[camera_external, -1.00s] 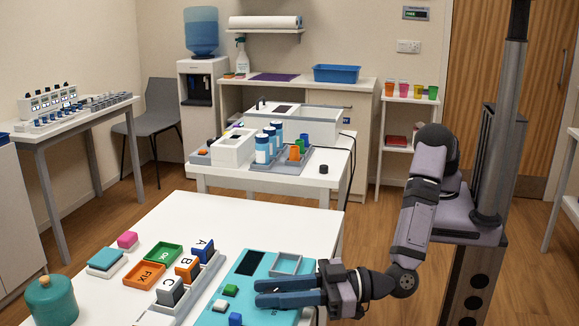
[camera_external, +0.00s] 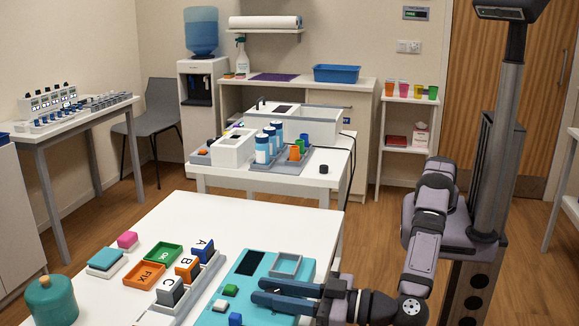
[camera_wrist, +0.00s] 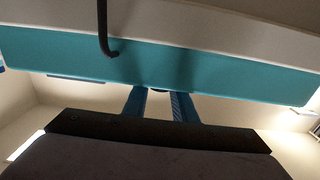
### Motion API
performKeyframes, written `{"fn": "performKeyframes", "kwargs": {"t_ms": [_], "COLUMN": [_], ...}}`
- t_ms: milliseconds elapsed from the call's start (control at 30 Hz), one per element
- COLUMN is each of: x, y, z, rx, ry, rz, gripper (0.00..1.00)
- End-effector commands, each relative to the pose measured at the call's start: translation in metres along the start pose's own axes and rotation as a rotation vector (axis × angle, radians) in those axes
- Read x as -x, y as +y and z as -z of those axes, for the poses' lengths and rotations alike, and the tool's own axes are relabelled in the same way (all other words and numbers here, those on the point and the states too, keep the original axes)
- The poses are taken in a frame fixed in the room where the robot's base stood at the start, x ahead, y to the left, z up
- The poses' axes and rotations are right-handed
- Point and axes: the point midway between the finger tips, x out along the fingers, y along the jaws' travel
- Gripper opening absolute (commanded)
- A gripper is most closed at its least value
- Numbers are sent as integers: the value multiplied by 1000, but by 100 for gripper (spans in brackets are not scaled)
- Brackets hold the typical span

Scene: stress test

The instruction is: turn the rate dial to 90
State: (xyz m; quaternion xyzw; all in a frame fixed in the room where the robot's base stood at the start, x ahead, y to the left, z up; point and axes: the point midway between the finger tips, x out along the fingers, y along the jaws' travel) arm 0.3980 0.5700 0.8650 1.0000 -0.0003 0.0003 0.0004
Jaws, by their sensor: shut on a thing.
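The teal device (camera_external: 243,284) lies on the white table with a dark screen (camera_external: 250,262) and a grey tray (camera_external: 287,264) on its top. Its teal edge spans the wrist view (camera_wrist: 230,72). My gripper (camera_external: 260,292) is low over the device's near right part, with its blue fingers pointing left. In the wrist view my two fingers (camera_wrist: 158,100) reach the teal edge on either side of a small dark piece, seemingly the rate dial (camera_wrist: 158,89). They are shut on it. The dial's scale and pointer are hidden, so its setting cannot be read.
A green button block (camera_external: 231,290) and a blue one (camera_external: 235,319) are close to my fingertips. Lettered blocks stand in a rack (camera_external: 208,275) to the left, by an orange FIX tray (camera_external: 144,275). A dark hook-like cable (camera_wrist: 103,35) crosses the teal edge.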

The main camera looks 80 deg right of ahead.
Motion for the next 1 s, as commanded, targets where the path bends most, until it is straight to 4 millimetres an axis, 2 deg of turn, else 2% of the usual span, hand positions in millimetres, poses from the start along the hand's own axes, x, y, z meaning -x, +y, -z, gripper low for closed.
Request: {"fn": "performKeyframes", "kwargs": {"t_ms": [233,267,300,333,733,1000], "x": [1,1,1,1,6,38], "y": [0,0,0,0,0,-1], "z": [1,1,1,1,0,-1], "rx": [-2,-2,-2,-2,0,-1], "ry": [0,0,0,0,-1,-1], "rz": [0,0,0,0,1,3], "gripper": [2,29,39,43,43,43]}}
